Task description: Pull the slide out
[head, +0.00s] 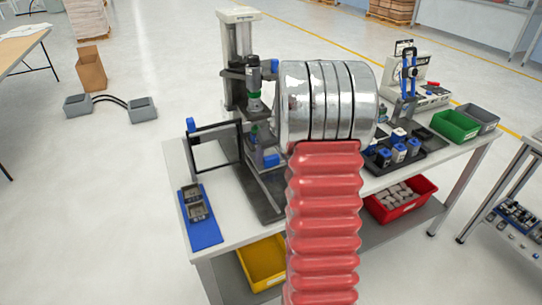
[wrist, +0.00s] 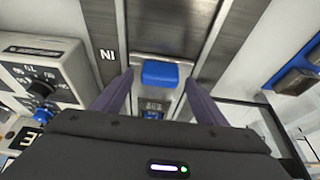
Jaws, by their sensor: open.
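In the wrist view the slide (wrist: 146,45) is a grey metal plate between dark rails, with a blue block-shaped handle (wrist: 160,73) on it. My gripper (wrist: 159,79) is open, with one dark finger on each side of the blue handle. I cannot tell whether either finger touches it. In the head view the bench press (head: 240,60) stands at the back of the table, with a dark metal track (head: 268,207) running forward from its base. My silver and red arm hides part of the press and my gripper there.
A blue mat (head: 208,235) with metal parts lies left of the track, near a black frame (head: 193,160). A control box (wrist: 40,75) with a knob is at left in the wrist view. Green (head: 455,125) and red (head: 402,205) bins are to the right.

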